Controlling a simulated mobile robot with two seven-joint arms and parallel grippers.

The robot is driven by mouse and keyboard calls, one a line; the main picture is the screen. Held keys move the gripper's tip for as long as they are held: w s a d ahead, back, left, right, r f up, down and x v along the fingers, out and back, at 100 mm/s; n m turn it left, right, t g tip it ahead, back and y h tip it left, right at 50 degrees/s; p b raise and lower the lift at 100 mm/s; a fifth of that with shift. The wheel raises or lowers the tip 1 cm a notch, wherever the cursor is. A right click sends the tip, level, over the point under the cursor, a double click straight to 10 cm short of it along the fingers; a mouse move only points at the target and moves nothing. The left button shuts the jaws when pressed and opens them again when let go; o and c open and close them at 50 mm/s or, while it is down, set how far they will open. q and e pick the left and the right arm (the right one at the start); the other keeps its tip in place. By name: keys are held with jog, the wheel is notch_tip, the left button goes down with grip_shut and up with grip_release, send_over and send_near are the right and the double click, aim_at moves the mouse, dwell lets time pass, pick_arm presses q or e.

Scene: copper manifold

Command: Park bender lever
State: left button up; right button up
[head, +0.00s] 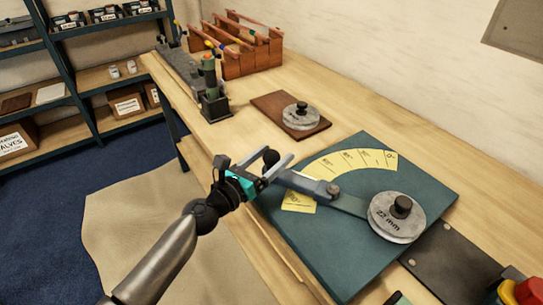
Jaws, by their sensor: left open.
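The bender stands on a dark teal board (345,255) on the bench. A round grey former marked 22 mm (398,217) with a black knob sits at its right. The bender lever (308,186) runs left from the former to the board's left edge, near the lower-left end of the yellow angle scale (345,164). My left gripper (271,163) is open at the lever's outer end. A black ball knob (271,156) shows between its fingers; contact cannot be told. My right gripper is out of view.
Behind the board, a second round former (301,116) rests on a brown wooden plate (270,101). A clamp-like tool (213,92) and a wooden rack with copper tubes (245,50) stand further back. A red and yellow object (528,291) is at the lower right.

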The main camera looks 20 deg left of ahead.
pick_arm(q)
jog(key=shift+c, duration=0.4)
grip_shut()
dwell(0.4)
